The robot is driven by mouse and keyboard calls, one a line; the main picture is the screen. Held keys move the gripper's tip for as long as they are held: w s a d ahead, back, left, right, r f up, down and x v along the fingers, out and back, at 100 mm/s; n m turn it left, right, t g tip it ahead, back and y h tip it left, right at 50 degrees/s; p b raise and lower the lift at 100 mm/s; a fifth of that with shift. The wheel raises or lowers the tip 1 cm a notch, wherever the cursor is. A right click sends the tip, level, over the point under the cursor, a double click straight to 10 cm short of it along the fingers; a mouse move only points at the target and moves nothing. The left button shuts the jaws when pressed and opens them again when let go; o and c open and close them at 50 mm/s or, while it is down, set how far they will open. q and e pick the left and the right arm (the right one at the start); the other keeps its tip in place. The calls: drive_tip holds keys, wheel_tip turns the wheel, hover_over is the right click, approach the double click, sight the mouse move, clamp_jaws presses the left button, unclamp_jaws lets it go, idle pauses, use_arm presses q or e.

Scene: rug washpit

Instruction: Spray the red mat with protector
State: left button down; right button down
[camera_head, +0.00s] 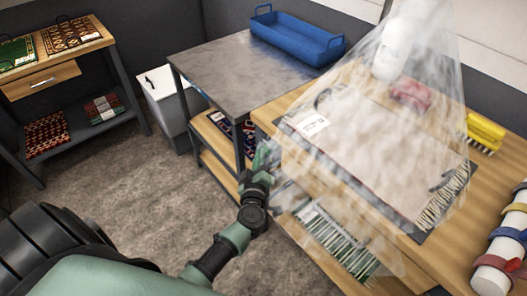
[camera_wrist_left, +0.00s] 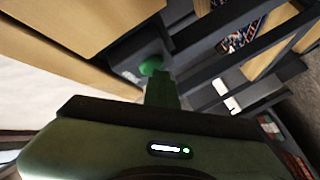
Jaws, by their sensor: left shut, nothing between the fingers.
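A fringed mat (camera_head: 375,150) with a dark border lies flat on the wooden worktable. It looks pale and washed out behind a see-through whitish cone, so its true colour is hard to tell. The cone (camera_head: 350,110) spreads down from around a white cylindrical thing (camera_head: 397,45) over the back of the table. I cannot tell whether that is the protector. My left gripper (camera_head: 262,157) is shut and empty, beside the table's left edge and apart from the mat. It also shows in the left wrist view (camera_wrist_left: 158,82). My right gripper is not in view.
A white tag (camera_head: 308,125) and a red object (camera_head: 411,95) are by the mat's back part. A yellow brush (camera_head: 484,132) and rolled pieces (camera_head: 500,262) lie right. A metal table (camera_head: 235,65) bears a blue tray (camera_head: 290,38). The floor (camera_head: 130,190) left is clear.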

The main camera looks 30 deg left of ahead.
use_arm(q)
drive_tip(key=shift+s+a+p, duration=0.35)
drive_tip(key=shift+s, duration=0.55)
drive_tip(key=s, duration=0.1)
drive_tip(key=s+a, duration=0.1)
drive_tip(key=s, duration=0.1)
drive_tip(key=s+a+p, duration=0.1)
drive_tip(key=shift+s, duration=0.3)
idle(0.3)
